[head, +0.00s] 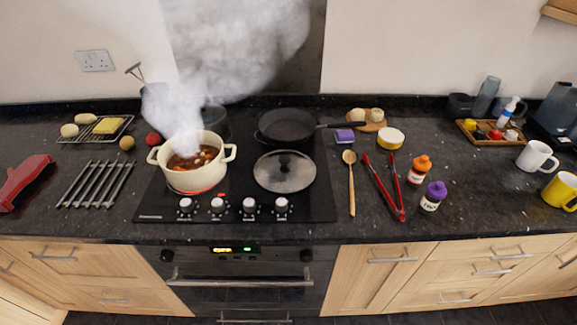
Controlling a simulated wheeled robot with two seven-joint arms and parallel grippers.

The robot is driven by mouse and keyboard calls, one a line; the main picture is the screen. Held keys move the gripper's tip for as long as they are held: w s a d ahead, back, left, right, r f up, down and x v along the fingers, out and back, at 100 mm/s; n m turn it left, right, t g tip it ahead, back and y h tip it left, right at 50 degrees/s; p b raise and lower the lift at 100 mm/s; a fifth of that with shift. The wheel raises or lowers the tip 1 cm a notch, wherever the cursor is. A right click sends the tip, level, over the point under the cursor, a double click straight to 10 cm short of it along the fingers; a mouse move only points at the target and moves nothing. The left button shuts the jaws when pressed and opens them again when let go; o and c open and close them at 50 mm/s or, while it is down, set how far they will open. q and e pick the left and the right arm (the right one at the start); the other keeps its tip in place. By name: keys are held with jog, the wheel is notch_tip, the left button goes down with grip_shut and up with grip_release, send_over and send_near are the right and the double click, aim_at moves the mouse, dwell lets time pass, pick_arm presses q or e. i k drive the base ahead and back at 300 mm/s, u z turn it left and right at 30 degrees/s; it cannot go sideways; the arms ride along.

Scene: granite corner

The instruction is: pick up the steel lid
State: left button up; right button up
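The steel lid (290,180) is a round, shiny disc with a dark knob in its middle. It lies on the front right part of the black hob (235,206), to the right of the cream pot (193,178). It is just in front of a dark frying pan (287,126), and nothing covers it. Neither of my grippers is in the head view.
The pot is uncovered, holds stew and steams over a glowing red ring. A wooden spoon (351,185), red tongs (385,188) and two bottles lie or stand to the right. A metal rack (97,184) and a dark red object (24,181) are left.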

aim_at(282, 171)
jog(key=z, duration=2.5)
jog(key=k, duration=1.5)
jog(key=u, duration=2.1)
jog(key=i, duration=0.5)
jog(key=u, duration=0.05)
